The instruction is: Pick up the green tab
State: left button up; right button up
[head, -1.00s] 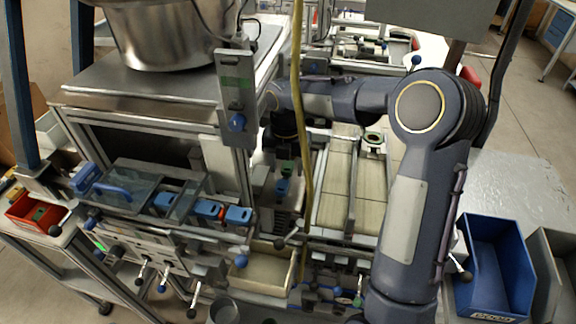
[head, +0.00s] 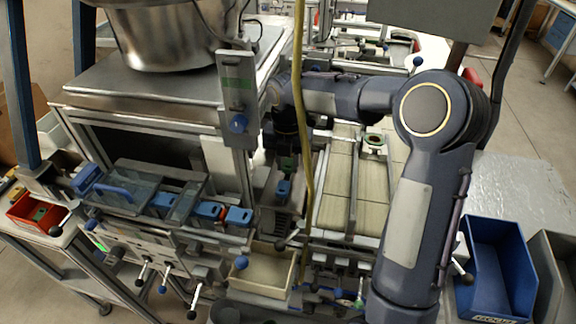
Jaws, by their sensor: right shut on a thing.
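My right gripper (head: 286,156) hangs down beneath my dark forearm, in the middle of the head view, beside the steel cabinet. It is shut on a small green piece, which I take to be the green tab (head: 287,163). Only a little green shows at the fingertips, and the fingers are dark and partly shaded. A blue-fronted piece (head: 283,188) sits just below it on the machine. My left gripper is not in view.
A yellow hose (head: 299,100) hangs just right of the gripper. A bracket with a blue knob (head: 238,122) stands close on its left. A beige tray (head: 265,271) lies below. Conveyor lanes (head: 338,190) run to the right, with a blue bin (head: 495,265) further right.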

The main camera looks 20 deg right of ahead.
jog(key=s+d+r+b, duration=0.3)
jog(key=s+d+r, duration=0.5)
jog(key=d+r, duration=0.3)
jog(key=shift+s+r, duration=0.25)
jog(key=shift+r, duration=0.1)
